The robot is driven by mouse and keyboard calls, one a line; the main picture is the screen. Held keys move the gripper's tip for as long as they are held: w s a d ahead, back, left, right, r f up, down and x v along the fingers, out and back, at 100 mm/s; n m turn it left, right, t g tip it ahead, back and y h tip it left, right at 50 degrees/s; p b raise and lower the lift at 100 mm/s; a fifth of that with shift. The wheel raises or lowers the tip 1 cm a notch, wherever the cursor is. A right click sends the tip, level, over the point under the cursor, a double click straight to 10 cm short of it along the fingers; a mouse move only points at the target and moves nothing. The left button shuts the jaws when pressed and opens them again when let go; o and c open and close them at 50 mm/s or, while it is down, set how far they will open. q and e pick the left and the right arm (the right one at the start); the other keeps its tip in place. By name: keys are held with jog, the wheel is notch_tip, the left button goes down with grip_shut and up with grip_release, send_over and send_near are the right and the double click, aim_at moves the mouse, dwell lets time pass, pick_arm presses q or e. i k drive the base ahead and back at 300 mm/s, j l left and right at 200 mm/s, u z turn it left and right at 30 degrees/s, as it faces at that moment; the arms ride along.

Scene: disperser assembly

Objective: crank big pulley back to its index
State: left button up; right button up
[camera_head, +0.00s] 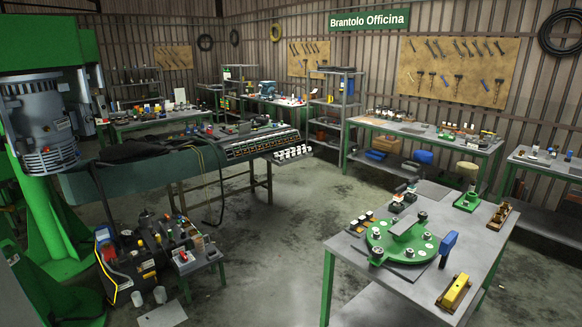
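A green round plate (381,236) lies on the metal table at the front right. Several light round fittings sit around its rim, and a flat grey bar (408,224) lies across its top. A blue upright piece (448,243) stands at its right edge; I cannot tell whether it is a crank handle. No part is clearly recognisable as the big pulley, and no index mark can be made out at this distance. Neither of my grippers shows in the head view.
The metal table (340,246) also carries a yellow block (455,291), a brown holder (499,216) and a green-based stand (467,201). A green machine (38,190) stands at the left. A cluttered low cart (205,262) is left of centre. The concrete floor (280,270) between is open.

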aim_at(259, 120)
jog(key=i+j+u, duration=0.1)
jog(key=i+u, duration=0.15)
jog(key=i, duration=0.3)
jog(key=i+u, duration=0.25)
jog(key=i, duration=0.3)
jog(key=i+u, duration=0.25)
jog(key=i, duration=0.3)
jog(key=i+l+u, duration=0.2)
jog(key=i, duration=0.3)
jog(key=i+z, duration=0.4)
jog(key=i, duration=0.35)
jog(key=i+j+z, duration=0.15)
jog(key=i+z, duration=0.3)
jog(key=i, duration=0.3)
jog(key=i+l+z, duration=0.2)
jog(key=i+z, duration=0.15)
jog(key=i, duration=0.4)
jog(key=i+z, duration=0.35)
jog(key=i, duration=0.4)
jog(key=i+j+z, duration=0.35)
jog(key=i, duration=0.4)
